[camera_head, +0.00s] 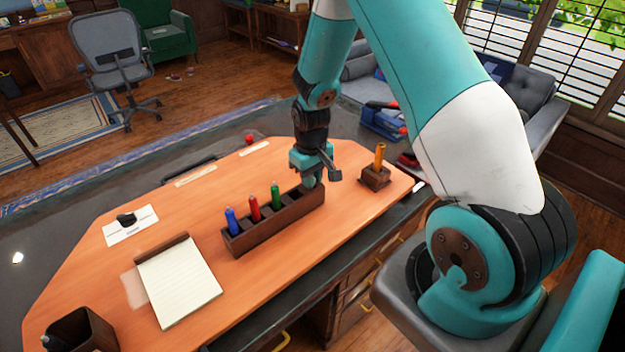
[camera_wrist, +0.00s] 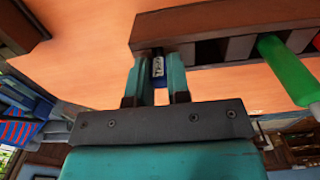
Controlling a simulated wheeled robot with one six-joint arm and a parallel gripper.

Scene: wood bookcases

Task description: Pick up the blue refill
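A wooden holder (camera_head: 272,232) stands on the desk with a blue refill-like stick (camera_head: 231,222), a red one (camera_head: 254,208) and a green one (camera_head: 276,195) upright in its slots. The blue stick is at the near left end. My gripper (camera_head: 312,181) is at the holder's far right end, away from that blue stick. In the wrist view its fingers (camera_wrist: 160,78) are close together on a small dark-blue piece (camera_wrist: 158,66) with a white label, at the holder's end. Most of this piece is hidden, so I cannot tell whether it is clear of its slot.
A pen stand (camera_head: 376,178) with an orange stick is right of my gripper. A notepad (camera_head: 179,281), a card (camera_head: 131,226) and a dark cup (camera_head: 80,332) lie to the left. The green stick (camera_wrist: 287,72) is close on the right in the wrist view.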

